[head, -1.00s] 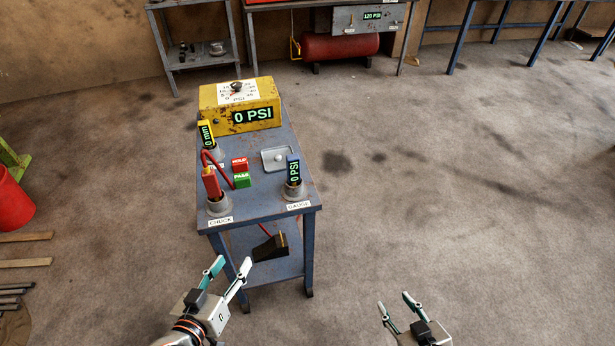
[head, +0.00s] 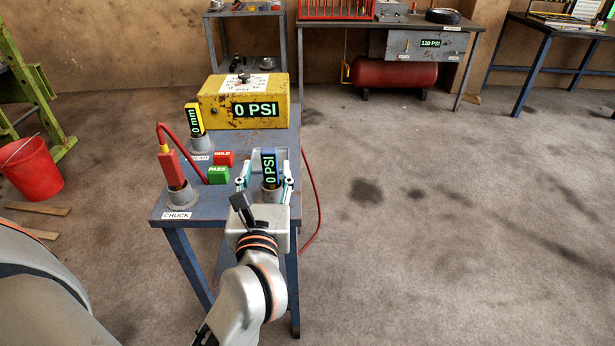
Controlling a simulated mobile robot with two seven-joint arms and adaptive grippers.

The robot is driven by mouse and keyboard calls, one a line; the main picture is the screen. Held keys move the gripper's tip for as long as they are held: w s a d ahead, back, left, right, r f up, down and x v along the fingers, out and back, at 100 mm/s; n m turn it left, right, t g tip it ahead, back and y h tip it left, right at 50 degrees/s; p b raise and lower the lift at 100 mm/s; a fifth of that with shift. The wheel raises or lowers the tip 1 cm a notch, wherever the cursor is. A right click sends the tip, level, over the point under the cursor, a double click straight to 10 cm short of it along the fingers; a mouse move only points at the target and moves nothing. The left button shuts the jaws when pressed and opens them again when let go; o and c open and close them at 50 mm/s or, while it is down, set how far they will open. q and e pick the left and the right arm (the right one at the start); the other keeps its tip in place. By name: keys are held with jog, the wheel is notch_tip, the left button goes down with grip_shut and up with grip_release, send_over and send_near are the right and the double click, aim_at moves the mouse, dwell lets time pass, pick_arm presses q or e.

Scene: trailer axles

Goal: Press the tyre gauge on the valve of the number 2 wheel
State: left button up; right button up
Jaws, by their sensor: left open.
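The tyre gauge (head: 268,167) is a dark blue block whose green display reads 0 PSI. I cannot tell whether the fingers touch the gauge. My arm hides the cart's front right part and the holder's label. My right gripper is not in view. No number 2 wheel or valve can be made out.
On the cart stand a red chuck (head: 171,168) with a red hose, a yellow gauge box (head: 243,101), a 0 mm gauge (head: 194,120), and red HOLD and green PASS (head: 218,175) blocks. A red bucket (head: 30,168) stands left. Floor to the right is clear.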

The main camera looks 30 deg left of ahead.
aim_at(268, 158)
pick_arm(q)
jog(key=shift+w+a+f, duration=0.1)
jog(key=shift+w, duration=0.45)
jog(key=x, duration=0.6)
jog(key=shift+w+a+f, duration=0.2)
jog(key=shift+a+f, duration=0.2)
grip_shut()
